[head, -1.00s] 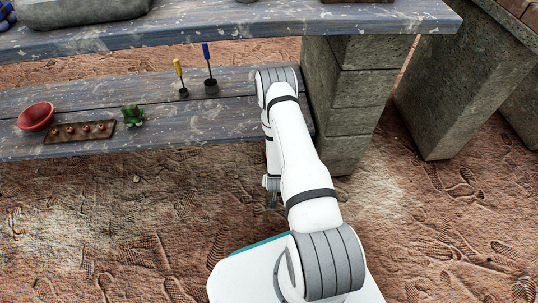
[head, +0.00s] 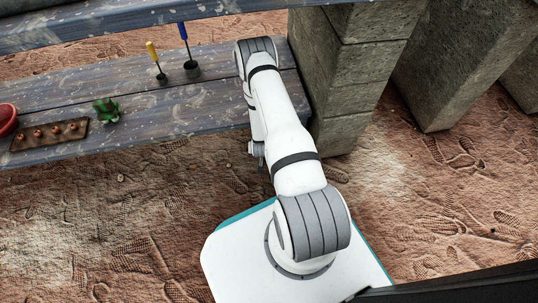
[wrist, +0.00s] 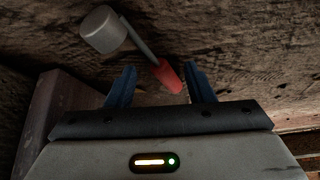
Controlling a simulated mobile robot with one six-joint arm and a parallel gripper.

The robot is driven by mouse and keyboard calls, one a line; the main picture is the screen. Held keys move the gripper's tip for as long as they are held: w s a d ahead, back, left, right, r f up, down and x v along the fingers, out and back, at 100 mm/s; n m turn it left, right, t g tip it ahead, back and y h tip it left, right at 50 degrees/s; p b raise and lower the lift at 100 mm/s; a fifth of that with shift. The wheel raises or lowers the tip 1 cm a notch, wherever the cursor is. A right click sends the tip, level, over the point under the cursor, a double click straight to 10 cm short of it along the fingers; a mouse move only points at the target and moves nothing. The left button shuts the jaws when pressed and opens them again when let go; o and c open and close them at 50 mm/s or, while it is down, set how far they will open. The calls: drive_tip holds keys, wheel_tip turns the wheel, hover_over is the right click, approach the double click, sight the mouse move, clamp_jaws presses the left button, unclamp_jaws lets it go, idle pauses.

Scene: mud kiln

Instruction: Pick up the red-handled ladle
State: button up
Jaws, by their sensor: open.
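The red-handled ladle (wrist: 168,76) shows in the wrist view, with a grey cup at upper left and a thin shaft running down to its red handle. My gripper (wrist: 160,70) is open, with its two blue fingers apart. The handle's end appears in the gap between the fingers, nearer the right one. I see no contact, and I cannot tell how far beyond the fingertips it is. In the head view the ladle is not visible, and my arm covers part of the shelf there.
A yellow-handled ladle (head: 152,52) and a blue-handled ladle (head: 184,34) stand on the lower plank shelf (head: 210,105). A green plant (head: 106,110), a brown tray (head: 32,136) and a red bowl (head: 7,118) are further left. A stone pillar (head: 345,80) stands right of my arm.

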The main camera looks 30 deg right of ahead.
drive_tip(key=shift+x, duration=0.95)
drive_tip(key=shift+s, duration=0.1)
clamp_jaws()
